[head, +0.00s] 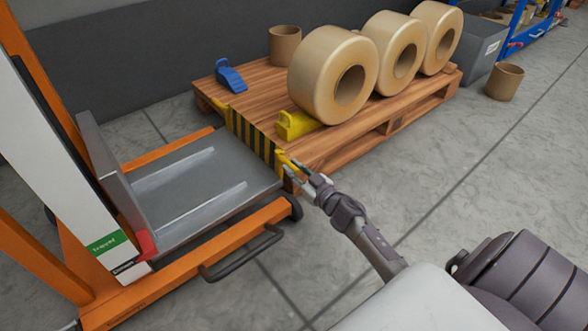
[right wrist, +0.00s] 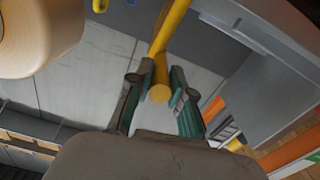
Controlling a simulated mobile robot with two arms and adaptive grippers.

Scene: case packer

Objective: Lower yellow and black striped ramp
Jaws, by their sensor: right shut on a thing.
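The yellow and black striped ramp (head: 252,137) sits at the seam between the grey lift platform (head: 215,190) and the wooden pallet (head: 330,150). I cannot tell its exact tilt. A yellow bar handle (head: 284,160) sticks out at its near end. My right gripper (head: 293,174) is at this handle. In the right wrist view the yellow bar (right wrist: 158,92) lies between the two fingers of my right gripper (right wrist: 157,84), which is shut on it. My left gripper is out of view.
Large tan rolls (head: 333,75) stand on the pallet, with a yellow wedge (head: 297,124) and a blue wedge (head: 230,76). The orange lift frame (head: 170,290) is at left. A grey bin (head: 484,52) is at the back right.

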